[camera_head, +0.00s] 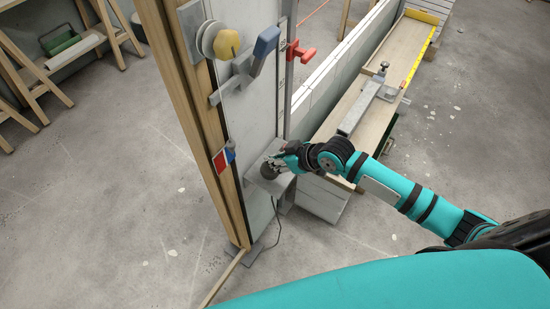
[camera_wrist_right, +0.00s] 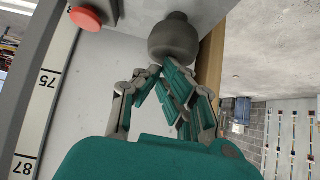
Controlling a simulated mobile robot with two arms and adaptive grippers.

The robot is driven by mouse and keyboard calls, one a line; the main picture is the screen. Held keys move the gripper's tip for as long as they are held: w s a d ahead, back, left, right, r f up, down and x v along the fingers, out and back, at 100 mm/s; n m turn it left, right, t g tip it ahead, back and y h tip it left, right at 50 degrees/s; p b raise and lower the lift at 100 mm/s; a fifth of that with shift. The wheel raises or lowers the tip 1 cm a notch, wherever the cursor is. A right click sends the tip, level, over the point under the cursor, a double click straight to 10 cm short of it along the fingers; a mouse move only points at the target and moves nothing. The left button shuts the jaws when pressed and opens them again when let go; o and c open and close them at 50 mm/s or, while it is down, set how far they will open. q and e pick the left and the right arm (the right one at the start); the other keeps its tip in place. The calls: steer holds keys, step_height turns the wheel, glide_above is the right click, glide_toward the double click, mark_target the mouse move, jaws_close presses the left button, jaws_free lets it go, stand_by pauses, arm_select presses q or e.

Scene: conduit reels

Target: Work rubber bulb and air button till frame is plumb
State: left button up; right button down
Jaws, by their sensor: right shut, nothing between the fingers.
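The dark rubber bulb (camera_head: 267,171) sits on a grey bracket low on the inner side of the upright wooden frame (camera_head: 205,130). In the right wrist view the bulb (camera_wrist_right: 173,40) is just beyond my fingertips. My right gripper (camera_head: 279,161) is shut and empty, with its fingertips close to the bulb; whether they touch it I cannot tell. The fingers also show in the wrist view (camera_wrist_right: 168,75). The red round air button (camera_wrist_right: 86,18) is up and left of the bulb there; I cannot make it out in the head view. My left gripper is not in view.
A blue lever (camera_head: 266,42) and a yellow knob (camera_head: 227,44) stick out higher on the frame. A red clamp (camera_head: 300,52) is behind. A bench (camera_head: 400,60) with a yellow ruler stands right. A cable hangs below the bulb's bracket.

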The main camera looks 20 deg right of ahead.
steer(key=shift+f, duration=0.75)
step_height(320, 180, up, 5)
steer(key=p, duration=0.5)
steer(key=shift+r, duration=0.15)
steer(key=v, duration=0.9)
steer(key=shift+s+d+f+b, duration=0.25)
steer(key=shift+s+b, duration=0.05)
steer(key=shift+b, duration=0.15)
stand_by(0.4)
